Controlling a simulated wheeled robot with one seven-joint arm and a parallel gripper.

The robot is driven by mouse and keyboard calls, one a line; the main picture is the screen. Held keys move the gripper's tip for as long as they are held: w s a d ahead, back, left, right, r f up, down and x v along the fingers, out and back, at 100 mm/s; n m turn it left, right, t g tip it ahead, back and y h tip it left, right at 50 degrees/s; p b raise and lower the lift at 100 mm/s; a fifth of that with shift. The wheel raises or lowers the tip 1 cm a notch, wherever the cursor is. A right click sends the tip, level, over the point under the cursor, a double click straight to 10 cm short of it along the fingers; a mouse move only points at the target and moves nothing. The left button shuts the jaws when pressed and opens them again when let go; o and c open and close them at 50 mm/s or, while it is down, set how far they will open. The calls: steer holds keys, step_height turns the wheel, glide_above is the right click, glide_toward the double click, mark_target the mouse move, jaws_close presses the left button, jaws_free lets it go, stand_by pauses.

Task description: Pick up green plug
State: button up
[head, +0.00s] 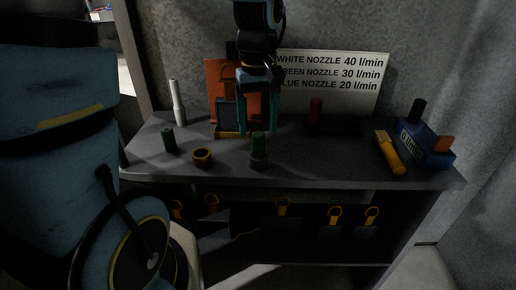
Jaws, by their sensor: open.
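A dark green plug-like piece (258,149) stands upright on the dark bench, with a narrower top and a wider base. A second dark green cylinder (168,140) stands farther left on the bench; I cannot tell for sure which one is the green plug. My gripper (258,128) points down from above with its two teal fingers apart and nothing seen between them. It is over the bench, in line with the first green piece and a little behind or above it. The exact gap is hard to tell.
A sign (335,75) stands behind. The front middle-right is clear.

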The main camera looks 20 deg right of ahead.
mark_target(258, 134)
steer(key=shift+s+f+p, duration=0.1)
steer(key=shift+f+p, duration=0.5)
steer(key=shift+f, duration=2.1)
steer(key=shift+c, duration=0.3)
jaws_close()
